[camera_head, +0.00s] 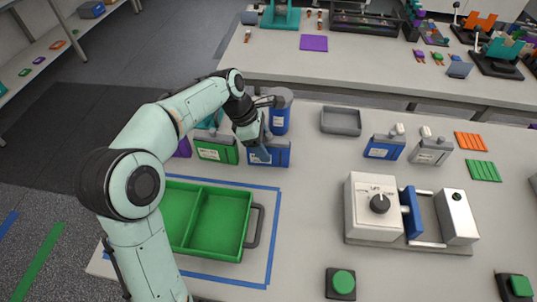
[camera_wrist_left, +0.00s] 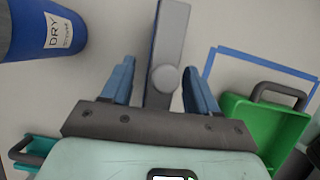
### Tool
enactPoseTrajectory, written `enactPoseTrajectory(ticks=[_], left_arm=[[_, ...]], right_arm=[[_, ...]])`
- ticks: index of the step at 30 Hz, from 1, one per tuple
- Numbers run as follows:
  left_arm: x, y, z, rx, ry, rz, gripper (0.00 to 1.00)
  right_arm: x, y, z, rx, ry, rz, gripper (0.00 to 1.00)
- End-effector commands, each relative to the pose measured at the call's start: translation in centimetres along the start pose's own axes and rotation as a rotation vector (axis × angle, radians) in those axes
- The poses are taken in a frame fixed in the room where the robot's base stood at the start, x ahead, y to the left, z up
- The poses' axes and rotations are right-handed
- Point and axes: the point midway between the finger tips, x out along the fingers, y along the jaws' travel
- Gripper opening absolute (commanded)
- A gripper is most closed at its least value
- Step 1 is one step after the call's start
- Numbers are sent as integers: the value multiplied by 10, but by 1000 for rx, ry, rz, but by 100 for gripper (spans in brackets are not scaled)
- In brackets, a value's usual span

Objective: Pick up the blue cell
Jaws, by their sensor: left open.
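A blue cell (camera_head: 270,155) with a white label stands on the near table, to the right of a green cell (camera_head: 216,150). My left gripper (camera_head: 260,135) is directly over the blue cell and hides part of it. In the left wrist view the two blue fingers of the gripper (camera_wrist_left: 160,70) are apart. A narrow grey top with a round knob (camera_wrist_left: 165,78) shows between them, likely the cell's top. I cannot tell whether the fingers touch it. My right gripper is in neither view.
A blue cylinder (camera_head: 281,112) marked DRY (camera_wrist_left: 40,30) stands close behind. A green two-part tray (camera_head: 222,222) lies in front, inside blue tape. Another blue labelled block (camera_head: 383,147), a grey tray (camera_head: 341,121) and a white machine (camera_head: 376,205) are to the right.

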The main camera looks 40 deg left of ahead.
Motion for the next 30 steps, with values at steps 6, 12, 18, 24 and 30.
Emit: enactPoseTrajectory(ticks=[6, 12, 18, 24, 30], left_arm=[[15, 0, 1, 1, -1, 0, 60], [14, 0, 1, 1, -1, 0, 47], [14, 0, 1, 1, -1, 0, 0], [13, 1, 2, 2, -3, 3, 0], [8, 1, 4, 3, -3, 4, 0]], right_arm=[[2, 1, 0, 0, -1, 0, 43], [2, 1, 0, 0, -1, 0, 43], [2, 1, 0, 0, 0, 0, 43], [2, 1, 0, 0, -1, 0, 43], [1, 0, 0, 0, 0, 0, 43]])
